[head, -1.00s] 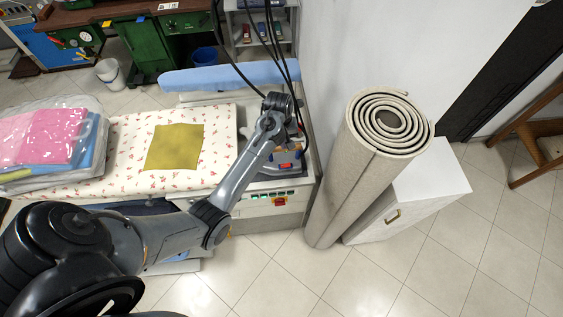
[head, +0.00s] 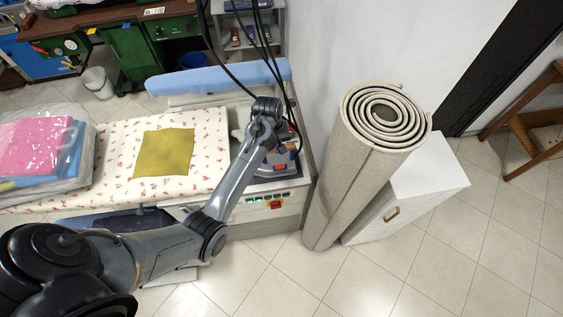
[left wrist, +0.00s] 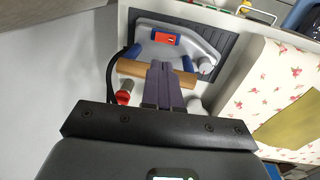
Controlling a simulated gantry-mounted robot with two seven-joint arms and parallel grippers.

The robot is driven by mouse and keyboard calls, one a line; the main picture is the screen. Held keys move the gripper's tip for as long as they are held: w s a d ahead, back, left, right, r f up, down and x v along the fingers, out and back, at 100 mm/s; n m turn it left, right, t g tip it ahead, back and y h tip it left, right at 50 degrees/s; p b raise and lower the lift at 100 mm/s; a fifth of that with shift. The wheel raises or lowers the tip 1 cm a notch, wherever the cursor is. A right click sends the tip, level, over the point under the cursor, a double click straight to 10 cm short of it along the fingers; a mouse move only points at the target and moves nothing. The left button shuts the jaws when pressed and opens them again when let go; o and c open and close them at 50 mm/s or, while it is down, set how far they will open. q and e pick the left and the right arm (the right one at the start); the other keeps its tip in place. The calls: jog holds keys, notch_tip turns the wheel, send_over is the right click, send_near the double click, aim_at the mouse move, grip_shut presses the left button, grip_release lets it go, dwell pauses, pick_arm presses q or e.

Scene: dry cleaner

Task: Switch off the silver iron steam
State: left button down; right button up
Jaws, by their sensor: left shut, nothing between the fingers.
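The silver iron (left wrist: 180,50) rests on a dark ribbed pad (left wrist: 226,42) in the left wrist view. It has blue side parts, a red label (left wrist: 165,38) on top, a wooden handle (left wrist: 158,71) and a round pale knob (left wrist: 206,66). A red-capped part (left wrist: 123,92) stands beside the handle. In the head view the iron (head: 268,166) is partly covered by my arm. My left gripper (left wrist: 165,68) is shut and empty, its fingertips over the handle in the picture; I cannot tell if they touch. My right gripper is not in view.
The flowered ironing board (head: 110,150) holds a mustard cloth (head: 164,153). A panel with green buttons and a red switch (head: 276,204) is on the table's front. A rolled carpet (head: 350,180) stands close on the right. Black cables (head: 240,70) hang behind my wrist.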

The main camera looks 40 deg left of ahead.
pick_arm(q)
send_near(282, 166)
jog(key=f, duration=0.5)
jog(key=shift+w+d, duration=0.25)
jog(key=shift+d, duration=0.05)
jog(key=shift+f, duration=0.85)
